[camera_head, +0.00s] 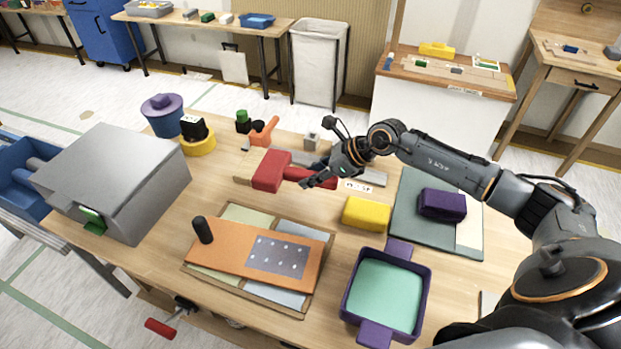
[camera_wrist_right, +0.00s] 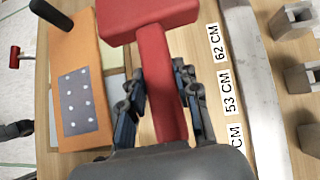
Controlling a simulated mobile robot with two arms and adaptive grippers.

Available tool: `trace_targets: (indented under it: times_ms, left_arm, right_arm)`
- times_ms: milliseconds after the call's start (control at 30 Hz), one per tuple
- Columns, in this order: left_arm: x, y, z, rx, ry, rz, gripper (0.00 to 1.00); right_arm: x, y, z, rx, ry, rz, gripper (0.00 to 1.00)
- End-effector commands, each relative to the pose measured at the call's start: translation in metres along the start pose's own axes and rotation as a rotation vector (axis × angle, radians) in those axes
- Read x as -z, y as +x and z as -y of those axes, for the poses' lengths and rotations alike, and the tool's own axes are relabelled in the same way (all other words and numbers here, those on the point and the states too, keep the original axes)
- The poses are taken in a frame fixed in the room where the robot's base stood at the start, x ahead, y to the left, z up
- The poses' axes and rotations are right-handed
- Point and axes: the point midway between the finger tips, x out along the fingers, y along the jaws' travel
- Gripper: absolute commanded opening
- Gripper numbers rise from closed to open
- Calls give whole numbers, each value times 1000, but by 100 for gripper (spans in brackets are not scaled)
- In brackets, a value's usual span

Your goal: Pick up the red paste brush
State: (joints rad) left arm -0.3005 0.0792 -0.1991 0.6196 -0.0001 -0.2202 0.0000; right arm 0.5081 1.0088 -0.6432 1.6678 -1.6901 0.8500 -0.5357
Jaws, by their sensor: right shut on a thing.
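The red paste brush (camera_head: 271,170) has a blocky red head and a narrower red handle. It is over the back middle of the table. My right gripper (camera_head: 318,180) has its fingers on both sides of the handle. In the right wrist view, the handle (camera_wrist_right: 166,95) runs between the two fingers of the gripper (camera_wrist_right: 160,103), with the head (camera_wrist_right: 150,14) beyond the fingertips. I cannot tell whether the brush touches the table.
An orange board (camera_head: 220,256) with a black knob lies in front. A yellow block (camera_head: 366,213), a purple tray (camera_head: 427,300) and a purple block (camera_head: 442,204) are to the right. A grey box (camera_head: 120,170) stands left. A ruler strip (camera_wrist_right: 248,85) with labels lies beside the brush.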

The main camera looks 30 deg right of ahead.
Motion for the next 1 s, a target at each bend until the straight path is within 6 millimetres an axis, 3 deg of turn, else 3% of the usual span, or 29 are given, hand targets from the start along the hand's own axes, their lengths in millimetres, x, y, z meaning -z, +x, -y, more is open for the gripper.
trace_targets:
  times_ms: [100, 500, 733, 1000]
  left_arm:
    - [0, 3, 0, 0, 0, -1, 54]
    - [-1, 16, 0, 0, 0, -2, 54]
    - [-1, 19, 0, 0, 0, -2, 54]
    - [-1, 19, 0, 0, 1, -2, 54]
  right_arm:
    - [-10, -22, -18, 1, -6, -1, 0]
    - [-11, -58, -80, -1, -2, -1, 0]
    - [-13, -69, -96, 0, -1, 0, 0]
    - [-14, -71, -99, 0, 1, 1, 0]
